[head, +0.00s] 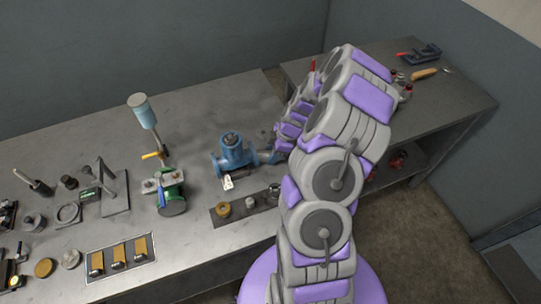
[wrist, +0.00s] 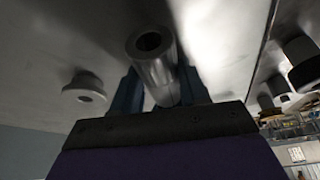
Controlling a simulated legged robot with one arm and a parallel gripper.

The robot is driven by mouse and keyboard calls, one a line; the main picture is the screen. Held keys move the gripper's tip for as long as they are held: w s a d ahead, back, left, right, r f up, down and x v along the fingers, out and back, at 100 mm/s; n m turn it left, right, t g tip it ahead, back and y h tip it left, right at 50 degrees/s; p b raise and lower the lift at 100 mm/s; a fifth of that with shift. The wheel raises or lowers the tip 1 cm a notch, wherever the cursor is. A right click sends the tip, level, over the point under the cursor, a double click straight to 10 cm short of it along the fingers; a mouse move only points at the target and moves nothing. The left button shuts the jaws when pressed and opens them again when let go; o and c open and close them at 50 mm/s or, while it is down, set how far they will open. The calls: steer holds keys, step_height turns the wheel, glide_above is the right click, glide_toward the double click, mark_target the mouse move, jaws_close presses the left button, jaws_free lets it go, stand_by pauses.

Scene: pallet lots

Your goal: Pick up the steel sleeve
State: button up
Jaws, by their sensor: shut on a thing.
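The steel sleeve (wrist: 160,76), a shiny grey cylinder with a round dark bore, sits between the fingers of my gripper (wrist: 154,88) in the wrist view. The fingers are shut on it, one on each side, and its open end points toward the upper left. I cannot make out the fingertips or the held sleeve there.
A blue pump-like body (head: 233,152) stands on the grey bench (head: 70,140). Close in front lies a dark strip (head: 236,211) with a brass ring (head: 223,210) and small grey parts. A green-based device (head: 171,198) stands left. A pale flanged part (wrist: 84,87) shows in the wrist view.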

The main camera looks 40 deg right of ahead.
stand_by(0.3)
steer(key=shift+r+p, duration=0.15)
steer(key=shift+p, duration=0.15)
jaws_close()
step_height(320, 180, up, 18)
steer(key=p, duration=0.2)
steer(key=shift+p, duration=0.35)
